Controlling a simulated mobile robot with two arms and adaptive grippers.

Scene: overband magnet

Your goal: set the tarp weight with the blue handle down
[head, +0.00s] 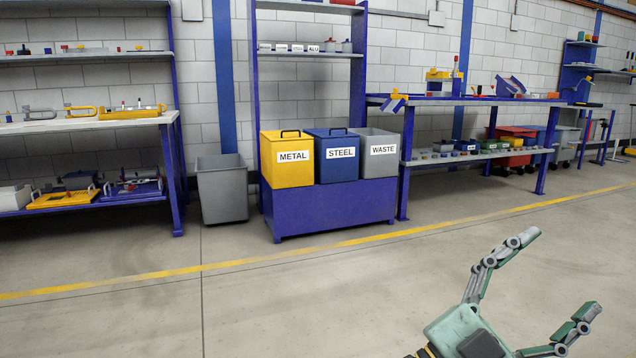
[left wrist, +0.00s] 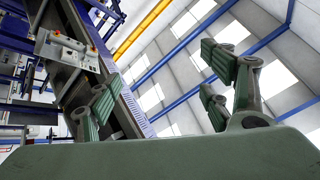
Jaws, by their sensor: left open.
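My left gripper (head: 560,274) is at the lower right of the head view, over the open floor. Its fingers are spread wide with nothing between them. In the left wrist view the same gripper (left wrist: 160,88) points up towards the roof, and its open fingers hold nothing. I cannot make out a tarp weight with a blue handle in either view. My right gripper is not in view.
A blue stand holds a yellow METAL bin (head: 287,172), a blue STEEL bin (head: 336,170) and a grey WASTE bin (head: 380,165). A grey open bin (head: 222,190) stands left of it. Workbenches flank them. The concrete floor (head: 300,300) in front is clear, crossed by a yellow line.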

